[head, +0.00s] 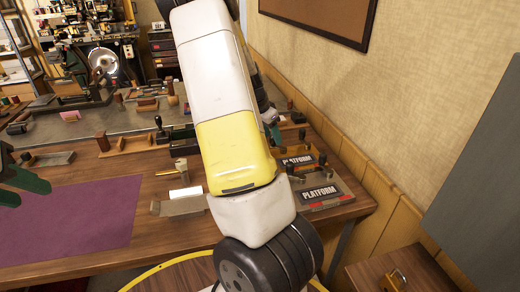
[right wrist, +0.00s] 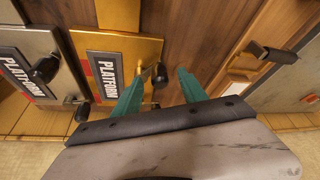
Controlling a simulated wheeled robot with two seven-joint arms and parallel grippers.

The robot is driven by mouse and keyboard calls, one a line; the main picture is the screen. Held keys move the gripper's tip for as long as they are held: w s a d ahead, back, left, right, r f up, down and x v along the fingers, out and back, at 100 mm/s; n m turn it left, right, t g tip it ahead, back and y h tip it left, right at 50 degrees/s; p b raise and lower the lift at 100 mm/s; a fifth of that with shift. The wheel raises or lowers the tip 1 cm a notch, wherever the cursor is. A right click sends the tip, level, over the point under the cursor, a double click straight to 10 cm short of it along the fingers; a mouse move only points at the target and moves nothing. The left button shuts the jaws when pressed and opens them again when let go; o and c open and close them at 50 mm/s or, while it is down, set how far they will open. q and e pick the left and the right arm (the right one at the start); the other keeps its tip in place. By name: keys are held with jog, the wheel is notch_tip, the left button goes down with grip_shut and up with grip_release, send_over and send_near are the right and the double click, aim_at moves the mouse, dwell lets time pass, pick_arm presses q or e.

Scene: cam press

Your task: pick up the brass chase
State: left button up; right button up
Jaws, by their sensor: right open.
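A brass-coloured plate fixture (right wrist: 138,48) with a black "PLATFORM" label lies in the right wrist view, a brass bar running up from it. I cannot tell which brass part is the chase. My right gripper (right wrist: 160,76) is open, its two teal fingers over the right edge of this fixture. A small dark knob shows between the fingers in the picture; whether they touch it I cannot tell. In the head view my right arm hides most of this gripper. My left gripper (head: 14,177), dark green, is partly cut off at the left edge.
A grey "PLATFORM" fixture (right wrist: 30,50) stands beside the brass one. The bench (head: 160,225) holds a purple mat (head: 75,222) and several wooden tools behind. A small brass piece (head: 394,281) sits on a separate wooden surface at lower right. The panelled wall (head: 350,160) is close on the right.

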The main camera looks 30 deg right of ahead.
jog(key=shift+x, duration=0.9)
jog(key=shift+c, duration=0.2)
grip_shut()
dwell(0.6)
